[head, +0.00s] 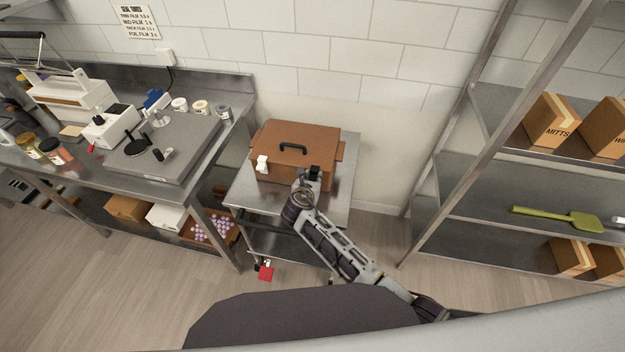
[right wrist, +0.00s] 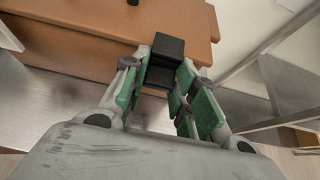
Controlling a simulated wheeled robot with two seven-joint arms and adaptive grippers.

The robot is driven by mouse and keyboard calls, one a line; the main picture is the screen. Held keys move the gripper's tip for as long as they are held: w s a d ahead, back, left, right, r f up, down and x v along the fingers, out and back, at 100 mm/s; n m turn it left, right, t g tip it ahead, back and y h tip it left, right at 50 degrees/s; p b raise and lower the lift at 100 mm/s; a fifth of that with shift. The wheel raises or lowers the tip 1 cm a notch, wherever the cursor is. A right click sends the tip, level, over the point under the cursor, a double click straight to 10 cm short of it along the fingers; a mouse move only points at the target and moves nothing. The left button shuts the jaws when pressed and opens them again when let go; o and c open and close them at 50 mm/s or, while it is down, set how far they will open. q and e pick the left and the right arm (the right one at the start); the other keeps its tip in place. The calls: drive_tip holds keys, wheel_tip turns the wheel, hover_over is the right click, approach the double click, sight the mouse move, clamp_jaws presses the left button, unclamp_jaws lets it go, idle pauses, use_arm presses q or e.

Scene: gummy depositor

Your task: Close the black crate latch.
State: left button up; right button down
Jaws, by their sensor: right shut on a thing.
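The brown crate (head: 285,160) stands on a steel cart with its lid down and a black handle (head: 293,147) on top. The black crate latch (head: 316,169) is on the front right of the crate, partly hidden by my gripper. In the right wrist view the black latch (right wrist: 168,46) shows as a dark block at the crate's edge. My right gripper (head: 309,178) is at the latch, its green-padded fingers (right wrist: 163,88) shut on it from both sides. Whether the latch is fully down cannot be told. My left gripper is out of view.
A white latch (head: 262,163) sits on the crate's front left. The steel cart (head: 343,190) has bare top to the right of the crate. A steel bench (head: 212,150) with equipment stands at left, and a shelf rack (head: 455,180) with boxes at right.

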drive_tip(key=c, duration=1.1)
unclamp_jaws()
drive_tip(key=shift+a, duration=0.1)
drive_tip(key=shift+s, duration=0.1)
drive_tip(key=v, duration=1.1)
drive_tip(key=shift+s+a+r, duration=0.1)
drive_tip(key=shift+s+r, duration=0.2)
